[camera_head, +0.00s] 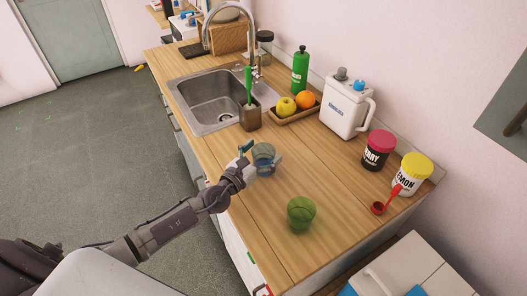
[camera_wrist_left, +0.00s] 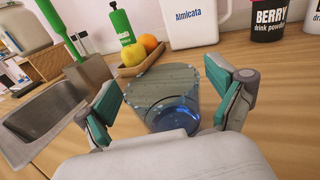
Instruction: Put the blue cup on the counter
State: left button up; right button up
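The clear blue cup (camera_head: 264,155) stands upright on the wooden counter (camera_head: 255,210), behind the green cup. My left gripper (camera_head: 261,160) is at the blue cup, with one finger on each side of it. In the left wrist view the blue cup (camera_wrist_left: 165,100) sits between the two spread teal-padded fingers (camera_wrist_left: 165,97). A small gap seems to show beside each finger, so the gripper looks open around the cup. The cup's base appears to rest on the counter. My right gripper is not in view.
A green cup (camera_head: 301,213) stands nearer the front. The sink (camera_head: 215,100), a brush holder (camera_head: 250,116), a fruit tray (camera_head: 284,117), a white jug (camera_head: 345,108), a berry jar (camera_head: 378,150) and a lemon jar (camera_head: 411,175) stand around. The counter between the cups is clear.

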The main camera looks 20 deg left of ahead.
pick_arm(q)
jog(key=shift+r, duration=0.2)
jog(key=b+v, duration=0.2)
jog(key=v, duration=0.9)
jog(key=shift+s+f, duration=0.1)
jog(key=shift+s, duration=0.05)
jog(key=shift+s+a, duration=0.1)
jog(key=shift+s, duration=0.25)
